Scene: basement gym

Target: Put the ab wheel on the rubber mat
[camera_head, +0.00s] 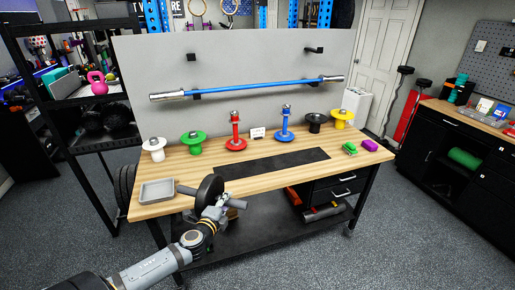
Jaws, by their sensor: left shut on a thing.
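The ab wheel (208,191) is a black disc with a grey handle sticking out on each side. My left gripper (217,211) is shut on it, on the side of the handle right of the disc, and holds it at the front edge of the workbench. Whether the wheel touches the bench top is hard to tell. The rubber mat (272,164) is a dark flat strip in the middle of the wooden bench top, behind and right of the wheel. It looks bare. My right gripper is not in view.
A grey tray (157,191) sits left of the wheel on the workbench (200,172). Colored stands, including a green one (194,141) and a red one (236,135), line the back. A green block (349,148) and a purple block (370,145) lie at the right.

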